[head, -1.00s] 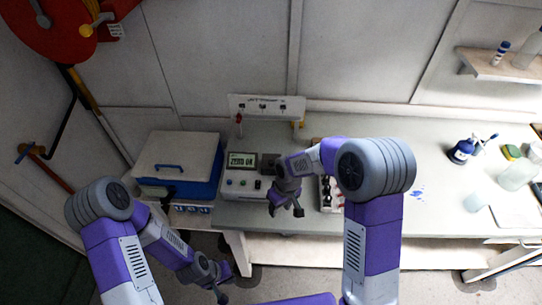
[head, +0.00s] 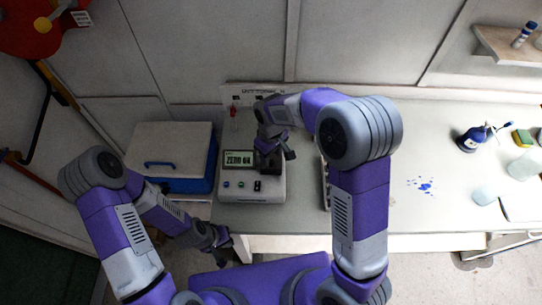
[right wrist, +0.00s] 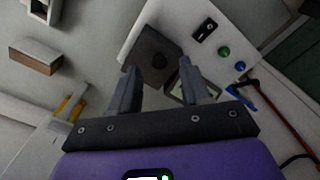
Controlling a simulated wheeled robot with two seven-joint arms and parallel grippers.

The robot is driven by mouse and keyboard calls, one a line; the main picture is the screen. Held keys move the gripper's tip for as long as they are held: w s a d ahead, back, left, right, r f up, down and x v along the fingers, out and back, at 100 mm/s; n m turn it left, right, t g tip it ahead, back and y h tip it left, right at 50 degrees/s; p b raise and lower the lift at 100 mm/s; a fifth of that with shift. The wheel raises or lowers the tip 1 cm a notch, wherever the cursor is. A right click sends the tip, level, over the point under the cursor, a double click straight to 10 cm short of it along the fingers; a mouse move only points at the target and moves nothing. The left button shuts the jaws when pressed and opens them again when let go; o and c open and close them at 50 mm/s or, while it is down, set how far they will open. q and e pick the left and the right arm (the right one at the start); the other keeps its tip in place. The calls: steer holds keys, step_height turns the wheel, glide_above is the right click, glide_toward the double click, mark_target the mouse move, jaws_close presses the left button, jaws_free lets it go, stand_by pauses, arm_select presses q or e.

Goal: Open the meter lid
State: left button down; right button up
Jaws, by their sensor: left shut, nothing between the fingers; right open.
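The meter (head: 250,193) is a white box on the bench with a display reading ZERO OK and several coloured buttons on its front. My right gripper partly hides the lid in the head view. My left gripper (head: 222,242) is shut and empty, low in front of the bench.
A blue box with a white top (head: 170,150) stands left of the meter. A white panel (head: 235,98) stands behind it. A dark rack (head: 325,185) is to its right, partly hidden by my right arm.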

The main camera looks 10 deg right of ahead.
mark_target(271, 161)
steer(key=shift+w+f, duration=0.1)
steer(key=shift+f, duration=1.35)
jaws_close()
